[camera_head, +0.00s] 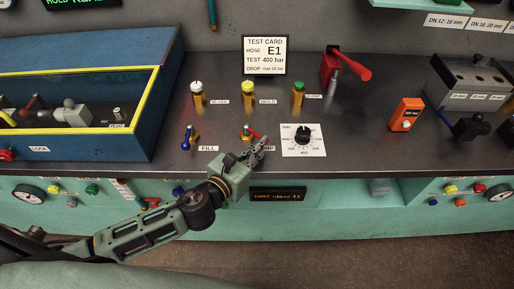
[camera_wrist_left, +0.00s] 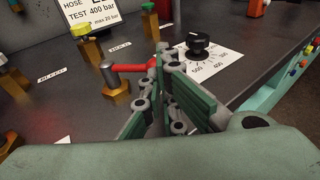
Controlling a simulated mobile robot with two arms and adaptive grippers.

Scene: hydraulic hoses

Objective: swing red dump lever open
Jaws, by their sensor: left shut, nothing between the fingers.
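The red dump lever (camera_head: 255,133) sits on a brass valve (camera_head: 246,136) near the bench's front edge. In the left wrist view the lever (camera_wrist_left: 129,68) lies roughly level, pointing right from its brass valve (camera_wrist_left: 117,84). My left gripper (camera_head: 262,144) is shut and empty, just in front of the lever in the head view. In the left wrist view its fingertips (camera_wrist_left: 164,52) are at the lever's free end and hide its tip. I cannot tell whether they touch. The DUMP label is partly hidden by the gripper. My right gripper is not in view.
A pressure dial (camera_head: 303,135) on a white plate stands right of the gripper. The blue-handled fill valve (camera_head: 188,136) is to the left. Several brass valves stand behind, with a test card (camera_head: 264,57). A blue box (camera_head: 150,100) with a yellow rim fills the left side.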

